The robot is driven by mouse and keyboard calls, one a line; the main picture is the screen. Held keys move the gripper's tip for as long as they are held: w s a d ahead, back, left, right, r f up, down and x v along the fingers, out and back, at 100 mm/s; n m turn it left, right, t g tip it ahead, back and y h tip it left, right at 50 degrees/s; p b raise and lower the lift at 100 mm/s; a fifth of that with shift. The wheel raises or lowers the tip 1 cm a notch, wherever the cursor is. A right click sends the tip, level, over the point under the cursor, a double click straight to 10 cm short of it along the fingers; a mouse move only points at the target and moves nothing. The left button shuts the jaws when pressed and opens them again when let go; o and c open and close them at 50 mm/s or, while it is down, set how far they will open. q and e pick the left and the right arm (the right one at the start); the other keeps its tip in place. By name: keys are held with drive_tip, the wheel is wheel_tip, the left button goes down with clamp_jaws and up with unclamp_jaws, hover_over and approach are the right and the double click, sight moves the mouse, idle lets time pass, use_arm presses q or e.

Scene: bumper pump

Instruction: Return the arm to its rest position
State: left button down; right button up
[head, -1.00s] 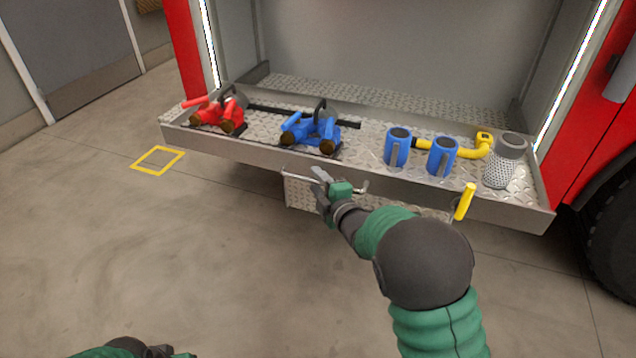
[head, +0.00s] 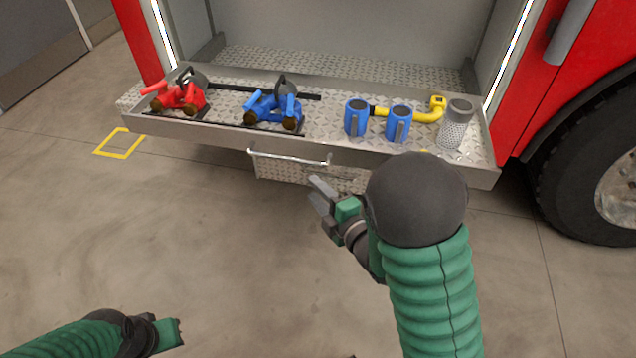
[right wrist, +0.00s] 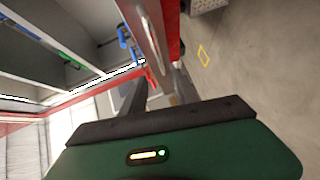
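My right arm comes in from the bottom right of the head view. Its gripper (head: 318,193) hangs over the floor, just below and right of the drawer handle (head: 290,158), and looks apart from it. Its two grey fingers are spread with nothing between them. The right wrist view also shows the fingers (right wrist: 158,98) apart and empty. My left gripper (head: 178,336) is low at the bottom left over bare floor; its fingers are too unclear to read.
A metal shelf (head: 220,134) carries a red pump fitting (head: 180,95), a blue one (head: 273,108), two blue cylinders (head: 356,117) (head: 398,124), a yellow pipe (head: 430,112) and a grey strainer (head: 455,124). A yellow floor square (head: 120,143) lies left. The floor in front is clear.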

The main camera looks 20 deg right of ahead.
drive_tip(key=shift+s, duration=0.15)
idle(0.3)
drive_tip(key=s+d+f+m+g+h, duration=0.35)
drive_tip(key=s+f+m+g, duration=0.3)
drive_tip(key=m, duration=0.55)
drive_tip(key=s+a+f+m+g, duration=0.25)
drive_tip(key=s+m+g, duration=0.45)
drive_tip(key=s, duration=0.4)
drive_tip(key=w+p+v, duration=0.3)
drive_tip(key=p+v, duration=1.3)
drive_tip(key=w+r+p+v, duration=0.1)
drive_tip(key=w+p+v, duration=0.3)
drive_tip(key=p+v, duration=1.2)
drive_tip(key=shift+s+a+r, duration=0.3)
drive_tip(key=shift+s+r, duration=0.1)
drive_tip(key=shift+r, duration=0.05)
idle(1.3)
